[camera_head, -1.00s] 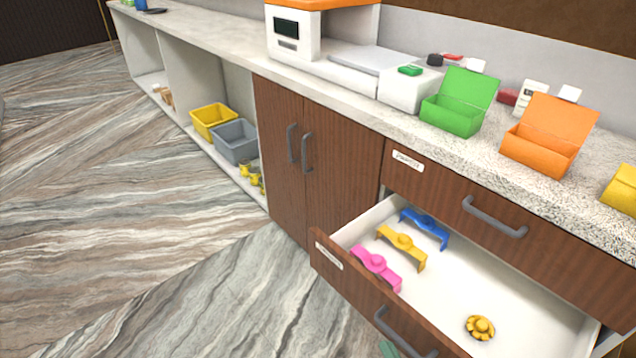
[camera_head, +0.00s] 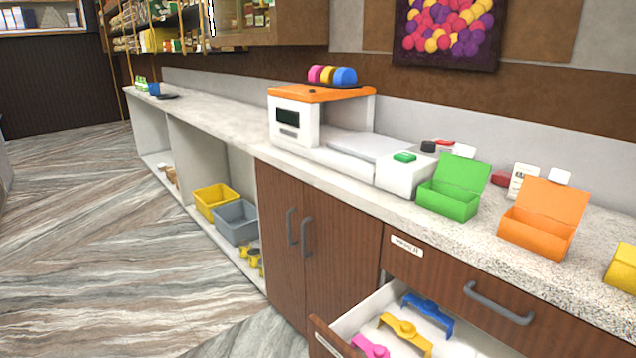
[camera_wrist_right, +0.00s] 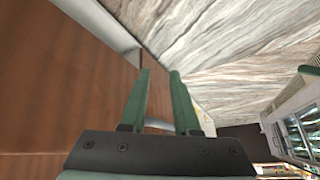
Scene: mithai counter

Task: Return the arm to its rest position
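My right gripper (camera_wrist_right: 159,98) shows in the right wrist view. Its two green fingers stand apart with nothing between them, so it is open and empty. Brown cabinet fronts (camera_wrist_right: 60,80) are to its left in that view and the striped floor (camera_wrist_right: 215,35) lies beyond its fingertips. Neither gripper shows in the head view, and my left gripper is not seen at all.
A lower drawer (camera_head: 358,310) stands open, with blue (camera_head: 428,312), yellow (camera_head: 404,333) and pink (camera_head: 370,347) pieces inside. Green (camera_head: 448,202) and orange (camera_head: 535,238) open boxes stand on the counter (camera_head: 420,217). The floor (camera_head: 110,270) at left is clear.

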